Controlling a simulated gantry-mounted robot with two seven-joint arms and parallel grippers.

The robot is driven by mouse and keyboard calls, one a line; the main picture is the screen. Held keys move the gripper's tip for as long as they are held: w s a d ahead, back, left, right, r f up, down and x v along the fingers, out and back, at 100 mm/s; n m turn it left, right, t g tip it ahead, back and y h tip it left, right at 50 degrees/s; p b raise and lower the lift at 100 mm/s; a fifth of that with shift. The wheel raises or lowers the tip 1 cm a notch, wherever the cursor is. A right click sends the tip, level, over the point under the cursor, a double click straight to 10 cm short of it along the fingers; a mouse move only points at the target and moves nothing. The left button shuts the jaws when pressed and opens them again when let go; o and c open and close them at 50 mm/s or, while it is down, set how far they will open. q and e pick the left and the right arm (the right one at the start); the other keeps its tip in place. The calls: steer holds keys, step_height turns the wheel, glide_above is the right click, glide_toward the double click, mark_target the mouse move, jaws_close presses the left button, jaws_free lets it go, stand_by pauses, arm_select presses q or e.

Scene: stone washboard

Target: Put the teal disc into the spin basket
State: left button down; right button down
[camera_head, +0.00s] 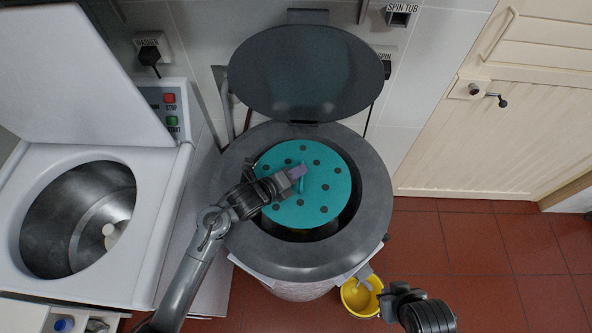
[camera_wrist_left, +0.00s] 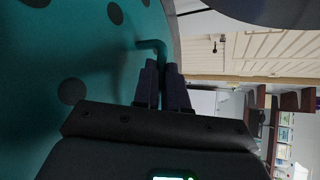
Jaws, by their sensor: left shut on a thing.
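The teal disc (camera_head: 317,208) has several dark round holes and a small upright handle near its middle. It lies over the round mouth of the grey spin tub (camera_head: 376,205), with a dark gap at its lower right edge. My left gripper (camera_head: 298,173) is shut on the disc's handle. In the left wrist view the fingers (camera_wrist_left: 163,80) close around the bent teal handle (camera_wrist_left: 153,45), with the disc (camera_wrist_left: 60,50) at the left. The spin basket inside the tub is mostly hidden under the disc. My right gripper (camera_head: 387,297) is low at the tub's front right; its jaws are unclear.
The tub's dark round lid (camera_head: 305,72) stands open behind it. A white washer (camera_head: 150,215) with a steel drum (camera_head: 75,215) and raised lid is at the left. A yellow bowl (camera_head: 360,299) sits under the tub's spout. Red tiled floor is clear at the right.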

arm_select(q)
step_height(320, 180, down, 7)
steer(key=b, duration=0.4)
steer(key=shift+r+b, duration=0.2)
steer(key=shift+b, duration=0.1)
steer(key=c, duration=1.1)
jaws_free()
